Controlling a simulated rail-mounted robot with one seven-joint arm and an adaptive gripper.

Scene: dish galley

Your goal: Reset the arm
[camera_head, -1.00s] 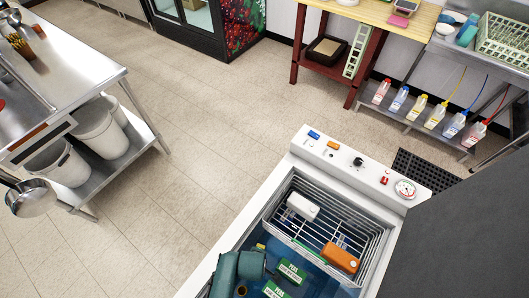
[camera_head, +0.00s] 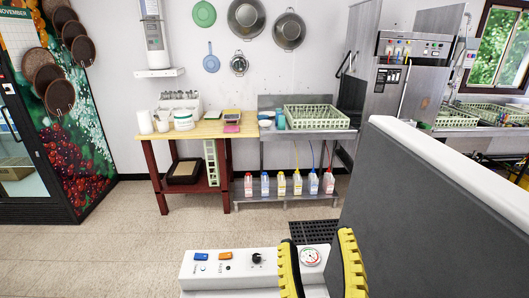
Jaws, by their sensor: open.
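My gripper (camera_head: 320,266) is at the bottom of the head view, right of the middle. Its two yellow-and-black fingers stand upright and apart. Nothing shows between them except the background. The fingers appear in front of the white control panel (camera_head: 214,283), which has a blue and an orange switch, a black knob and a round gauge (camera_head: 310,257). The rest of my arm is below the picture.
A large dark grey panel (camera_head: 440,220) with a white top edge fills the lower right. Behind are a wooden-topped table (camera_head: 208,130), a steel table with a green rack (camera_head: 316,117), and several bottles on its lower shelf. Open floor (camera_head: 130,240) lies to the left.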

